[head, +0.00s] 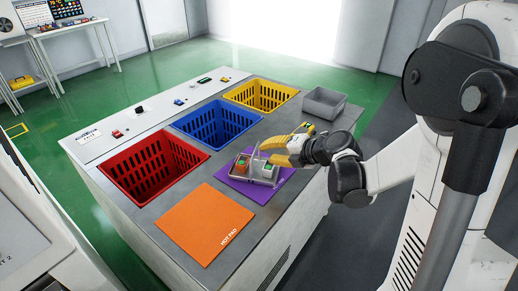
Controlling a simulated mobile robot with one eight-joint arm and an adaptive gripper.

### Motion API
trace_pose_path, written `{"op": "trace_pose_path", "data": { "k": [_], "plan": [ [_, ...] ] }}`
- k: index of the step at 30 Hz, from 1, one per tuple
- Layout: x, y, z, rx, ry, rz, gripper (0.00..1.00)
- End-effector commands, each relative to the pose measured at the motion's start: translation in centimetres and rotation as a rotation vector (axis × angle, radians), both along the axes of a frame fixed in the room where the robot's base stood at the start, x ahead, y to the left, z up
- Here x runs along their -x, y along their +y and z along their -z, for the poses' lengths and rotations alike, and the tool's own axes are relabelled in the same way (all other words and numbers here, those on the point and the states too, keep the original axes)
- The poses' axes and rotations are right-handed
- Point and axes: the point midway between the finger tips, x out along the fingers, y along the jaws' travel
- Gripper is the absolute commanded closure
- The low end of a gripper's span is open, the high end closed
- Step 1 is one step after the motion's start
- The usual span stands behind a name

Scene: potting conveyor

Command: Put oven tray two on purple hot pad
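A purple hot pad (262,195) lies on the grey counter, right of the blue basket. A small grey tray (268,181) with an upright handle sits over the pad and holds small orange, green and white items. I see no gap under it, but I cannot tell if it rests fully on the pad. No number is readable on it. My gripper (266,149), with yellow fingers, reaches in from the right at the tray's handle. The fingertips overlap the handle in the picture, and I cannot tell whether they are closed on it.
An orange hot pad (207,224) lies on the counter's near end. Red (150,165), blue (217,122) and yellow (261,94) baskets are sunk along the counter. An empty grey bin (323,103) stands at the far right corner. Small buttons line the white strip at left.

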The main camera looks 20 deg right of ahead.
Motion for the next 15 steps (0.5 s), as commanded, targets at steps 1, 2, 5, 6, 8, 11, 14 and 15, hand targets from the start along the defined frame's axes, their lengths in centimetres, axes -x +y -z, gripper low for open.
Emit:
{"op": "trace_pose_path", "data": {
  "k": [1,2,5,6,8,11,14,15],
  "plan": [
    [0.8,-0.6,-0.9,-0.002,0.000,0.003,0.73],
    [1.3,-0.9,-1.2,-0.001,-0.001,0.004,0.73],
    [2.5,-1.6,-1.9,0.000,0.001,0.003,0.73],
    [2.8,-1.8,-2.2,0.000,0.000,0.002,0.73],
    [3.3,-2.0,-2.4,0.000,0.000,0.001,0.73],
    [3.2,-1.9,-3.8,-0.023,-0.032,0.018,0.73],
    [1.8,-1.0,-8.5,-0.115,-0.143,0.092,0.73],
    [1.1,-0.7,-11.6,-0.181,-0.211,0.149,0.73]
  ]
}}
